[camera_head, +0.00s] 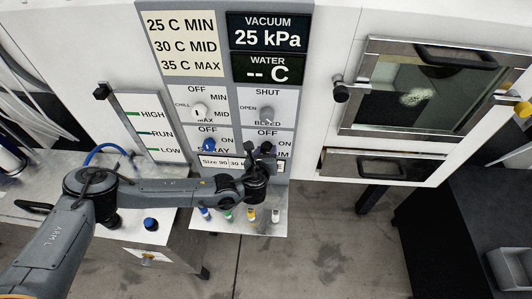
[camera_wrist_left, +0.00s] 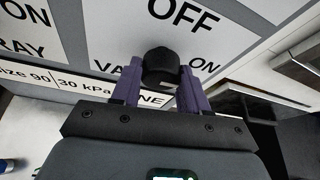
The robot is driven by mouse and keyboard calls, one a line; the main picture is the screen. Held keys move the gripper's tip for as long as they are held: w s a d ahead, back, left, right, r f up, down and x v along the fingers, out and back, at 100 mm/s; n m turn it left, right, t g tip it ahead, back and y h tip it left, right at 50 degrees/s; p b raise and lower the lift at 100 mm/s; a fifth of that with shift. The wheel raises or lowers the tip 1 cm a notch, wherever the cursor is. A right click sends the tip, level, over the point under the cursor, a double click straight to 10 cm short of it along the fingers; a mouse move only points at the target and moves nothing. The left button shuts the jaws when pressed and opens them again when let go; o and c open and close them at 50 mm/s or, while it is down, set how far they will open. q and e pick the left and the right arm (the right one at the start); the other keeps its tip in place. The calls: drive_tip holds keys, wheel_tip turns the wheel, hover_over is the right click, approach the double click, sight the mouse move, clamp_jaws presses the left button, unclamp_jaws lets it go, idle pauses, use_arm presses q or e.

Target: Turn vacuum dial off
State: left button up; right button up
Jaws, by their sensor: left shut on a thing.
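The vacuum dial is a black round knob that sits between the two purple fingers in the left wrist view (camera_wrist_left: 160,66). OFF is printed above it and ON to its right; I cannot tell which way its pointer faces. In the head view the dial is mostly covered by my left gripper (camera_head: 263,155), at the lower right of the control panel. In the wrist view my left gripper (camera_wrist_left: 160,82) is shut on the dial. The display (camera_head: 268,32) above reads VACUUM 25 kPa. My right gripper is not in view.
A blue spray dial (camera_head: 208,145) is close left of my gripper. A chill dial (camera_head: 199,110) and a shut/open/bleed dial (camera_head: 267,114) are above. A shelf (camera_head: 237,225) with several small coloured-capped items is below. A windowed door (camera_head: 355,132) is at the right.

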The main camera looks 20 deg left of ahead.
use_arm(q)
drive_tip(key=shift+f+n+h+b, duration=0.25)
drive_tip(key=shift+n+h+b, duration=0.15)
drive_tip(key=shift+b, duration=0.3)
drive_tip(key=n+t+h+b, duration=0.1)
drive_tip(key=n+b, duration=0.1)
drive_tip(key=b, duration=0.1)
drive_tip(key=n+t+h+b, duration=0.1)
drive_tip(key=n+b, duration=0.2)
drive_tip(key=b, duration=0.1)
drive_tip(key=shift+s+a+f+b, duration=0.1)
drive_tip(key=shift+f+b, duration=0.05)
drive_tip(key=shift+b, duration=0.15)
drive_tip(key=n+t+h+b, duration=0.1)
drive_tip(key=n+b, duration=0.2)
drive_tip(key=shift+n+t, duration=0.4)
drive_tip(key=n+t+b, duration=0.1)
drive_tip(key=n, duration=0.1)
drive_tip(key=shift+n+h+b, duration=0.3)
drive_tip(key=shift+b, duration=0.1)
drive_tip(key=shift+r+n+t+b, duration=0.2)
drive_tip(key=shift+n+t+b, duration=0.1)
drive_tip(key=shift+n, duration=0.5)
drive_tip(key=o, duration=1)
drive_tip(key=shift+o, duration=0.2)
